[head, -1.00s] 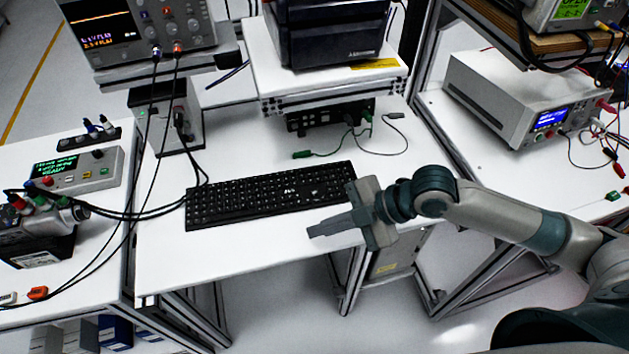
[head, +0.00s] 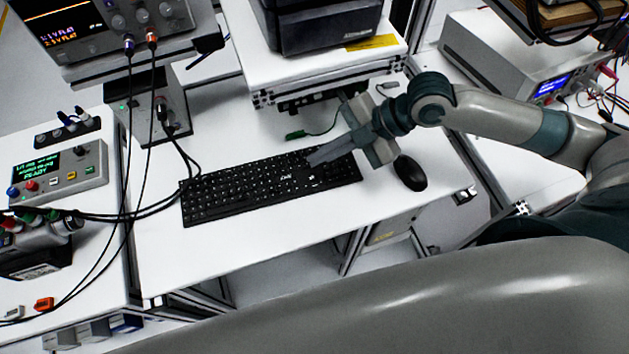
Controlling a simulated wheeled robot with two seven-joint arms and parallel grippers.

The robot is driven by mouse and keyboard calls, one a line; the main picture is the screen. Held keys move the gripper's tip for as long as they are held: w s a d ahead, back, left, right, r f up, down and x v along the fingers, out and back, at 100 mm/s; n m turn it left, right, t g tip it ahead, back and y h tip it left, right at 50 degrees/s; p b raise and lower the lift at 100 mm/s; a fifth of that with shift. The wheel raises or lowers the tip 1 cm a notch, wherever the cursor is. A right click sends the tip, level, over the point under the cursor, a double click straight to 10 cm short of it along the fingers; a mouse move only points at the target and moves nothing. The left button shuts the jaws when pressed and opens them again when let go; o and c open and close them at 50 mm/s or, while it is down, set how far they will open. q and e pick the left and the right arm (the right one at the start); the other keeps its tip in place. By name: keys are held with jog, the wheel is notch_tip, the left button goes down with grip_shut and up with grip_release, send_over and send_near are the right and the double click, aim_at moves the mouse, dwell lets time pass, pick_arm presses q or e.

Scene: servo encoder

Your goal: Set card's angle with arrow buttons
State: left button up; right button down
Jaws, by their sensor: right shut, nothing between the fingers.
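The black keyboard (head: 240,190) lies on the white middle table, and its right end is partly covered by my right gripper. My right gripper (head: 312,158) is shut and empty. Its tips are over the upper right part of the keyboard; I cannot tell whether they touch keys. A grey control box (head: 75,175) with a green text display and coloured buttons sits on the left table; its text is too small to read surely. I cannot make out a card or arrow buttons. My left gripper is not in view.
A black mouse (head: 410,173) lies right of the keyboard. A black machine on a white stand (head: 325,75) is behind it. Black cables (head: 125,205) hang over the left side. The table's front strip (head: 240,245) is clear. A large grey part of my body fills the bottom.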

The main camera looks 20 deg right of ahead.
notch_tip(320, 180, down, 6)
jog(key=b, duration=0.5)
jog(key=shift+f+b, duration=0.15)
jog(key=shift+b, duration=0.25)
jog(key=shift+f+b, duration=0.7)
jog(key=shift+f, duration=0.55)
jog(key=shift+f+b, duration=0.35)
jog(key=shift+f, duration=0.45)
dwell(1.5)
jog(key=shift+r, duration=0.15)
jog(key=shift+r+p, duration=0.7)
jog(key=shift+p, duration=0.1)
notch_tip(320, 180, up, 5)
jog(key=p, duration=0.4)
dwell(0.4)
